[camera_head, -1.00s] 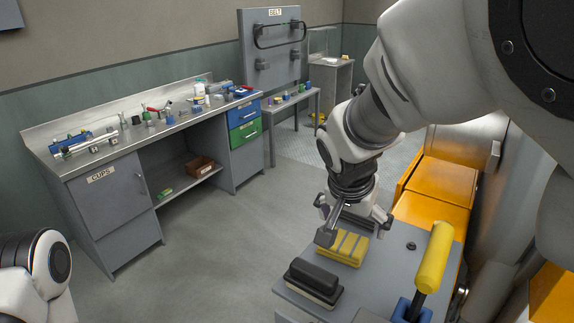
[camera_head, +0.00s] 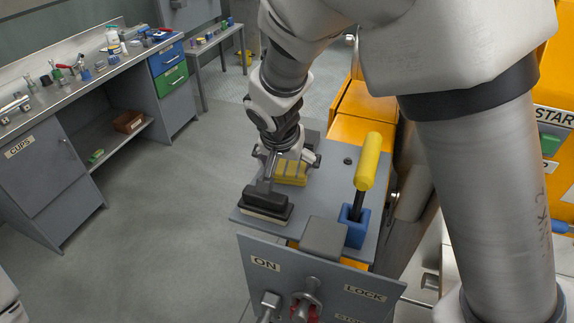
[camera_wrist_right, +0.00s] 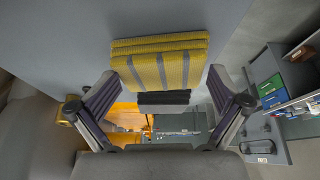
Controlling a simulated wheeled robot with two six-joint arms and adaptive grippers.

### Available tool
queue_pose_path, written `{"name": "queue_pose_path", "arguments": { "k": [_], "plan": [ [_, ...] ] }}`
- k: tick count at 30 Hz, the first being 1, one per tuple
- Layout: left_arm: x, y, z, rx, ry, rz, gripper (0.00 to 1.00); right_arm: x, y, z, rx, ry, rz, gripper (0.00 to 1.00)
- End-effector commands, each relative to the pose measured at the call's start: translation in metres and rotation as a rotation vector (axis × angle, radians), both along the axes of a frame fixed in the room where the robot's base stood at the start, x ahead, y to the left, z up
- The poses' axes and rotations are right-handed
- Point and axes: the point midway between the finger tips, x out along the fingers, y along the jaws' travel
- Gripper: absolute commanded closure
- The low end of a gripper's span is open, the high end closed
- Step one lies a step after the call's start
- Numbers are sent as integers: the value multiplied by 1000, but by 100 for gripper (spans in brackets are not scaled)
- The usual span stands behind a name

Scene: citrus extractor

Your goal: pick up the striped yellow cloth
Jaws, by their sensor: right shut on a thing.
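The striped yellow cloth (camera_head: 291,172) is a folded yellow pad with grey stripes at the grey stand top. My right gripper (camera_head: 285,167) is over it, with a finger at either side, shut on the cloth. In the right wrist view the cloth (camera_wrist_right: 160,66) lies between the two dark-padded fingers of my right gripper (camera_wrist_right: 162,78). I cannot tell whether the cloth is clear of the surface. My left gripper is not in view.
The grey stand top (camera_head: 325,190) holds a black-topped brush or block (camera_head: 266,198) in front of the cloth. A yellow-handled tool (camera_head: 367,162) stands upright in a blue holder (camera_head: 353,228) to the right. A control panel (camera_head: 315,285) is in front. Open floor (camera_head: 170,210) lies left.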

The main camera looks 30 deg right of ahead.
Motion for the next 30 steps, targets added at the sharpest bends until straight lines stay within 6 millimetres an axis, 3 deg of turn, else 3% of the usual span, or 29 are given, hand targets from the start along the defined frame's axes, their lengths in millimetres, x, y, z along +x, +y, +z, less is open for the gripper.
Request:
{"name": "queue_pose_path", "arguments": {
  "k": [2,4,5,6,7,15,23,24,30],
  "plan": [
    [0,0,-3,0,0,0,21,-3,-1,-1,2,9,-5,36],
    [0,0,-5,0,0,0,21,-2,0,9,2,7,-7,45],
    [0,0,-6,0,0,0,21,-2,0,15,1,4,-5,57],
    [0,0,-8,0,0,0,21,-1,0,25,3,3,-5,89],
    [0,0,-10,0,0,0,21,-1,0,32,2,1,-5,100],
    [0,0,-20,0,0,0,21,-1,0,90,3,2,-2,100],
    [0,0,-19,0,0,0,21,-1,0,98,2,5,-1,100],
    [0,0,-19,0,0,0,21,-1,0,98,1,4,-1,99],
    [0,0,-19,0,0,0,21,-1,0,98,1,4,-1,28]
  ]
}}
